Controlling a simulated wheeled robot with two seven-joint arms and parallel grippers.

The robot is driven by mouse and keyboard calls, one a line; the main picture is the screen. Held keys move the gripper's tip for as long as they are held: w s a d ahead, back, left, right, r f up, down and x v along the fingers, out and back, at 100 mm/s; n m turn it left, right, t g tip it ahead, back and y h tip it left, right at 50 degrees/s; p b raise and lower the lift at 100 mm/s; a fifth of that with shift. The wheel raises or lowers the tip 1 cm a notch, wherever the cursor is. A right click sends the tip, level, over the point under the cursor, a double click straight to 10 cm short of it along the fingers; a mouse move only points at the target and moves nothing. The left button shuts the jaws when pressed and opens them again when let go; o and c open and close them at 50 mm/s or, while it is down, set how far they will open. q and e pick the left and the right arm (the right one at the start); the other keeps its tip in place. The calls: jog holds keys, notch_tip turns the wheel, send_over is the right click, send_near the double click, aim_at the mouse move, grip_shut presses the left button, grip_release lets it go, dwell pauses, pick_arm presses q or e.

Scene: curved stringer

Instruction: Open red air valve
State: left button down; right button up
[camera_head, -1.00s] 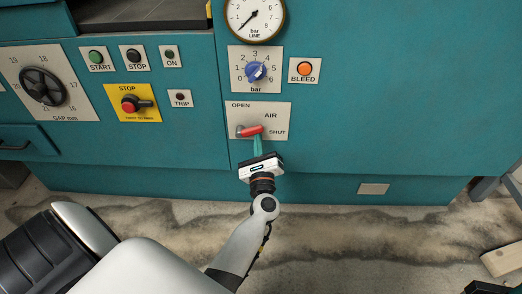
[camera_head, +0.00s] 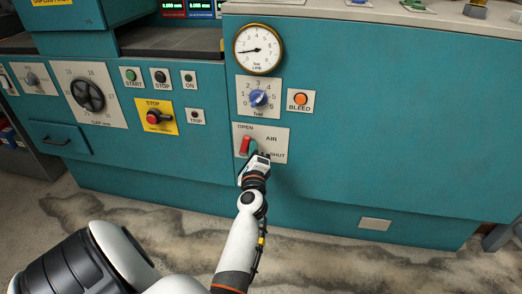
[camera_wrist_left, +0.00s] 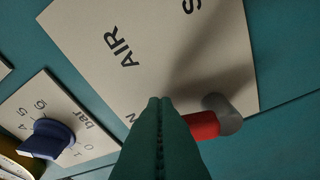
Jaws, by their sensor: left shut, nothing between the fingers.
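The red air valve handle (camera_head: 245,144) stands nearly upright on the white AIR plate (camera_head: 272,141), its top toward the word OPEN. In the left wrist view the red handle (camera_wrist_left: 203,125) and its grey hub (camera_wrist_left: 222,113) show right of my fingers, which hide part of it. My left gripper (camera_head: 253,147) is at the plate, just right of the handle, fingers shut with nothing between them. In the wrist view its closed fingertips (camera_wrist_left: 160,100) are close beside the handle; I cannot tell if they touch. My right gripper is not in view.
Above the plate are the blue bar knob (camera_head: 258,98), the orange BLEED button (camera_head: 301,99) and the line gauge (camera_head: 258,48). To the left are the red STOP switch (camera_head: 153,117) and the black gap wheel (camera_head: 88,95). The teal panel right of the plate is clear.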

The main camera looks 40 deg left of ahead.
pick_arm(q)
jog(key=shift+s+a+r, duration=0.15)
jog(key=shift+a+r, duration=0.15)
jog(key=shift+r, duration=0.05)
jog(key=shift+s+a, duration=0.1)
jog(key=shift+a, duration=0.05)
dwell(0.3)
jog(key=shift+p, duration=0.3)
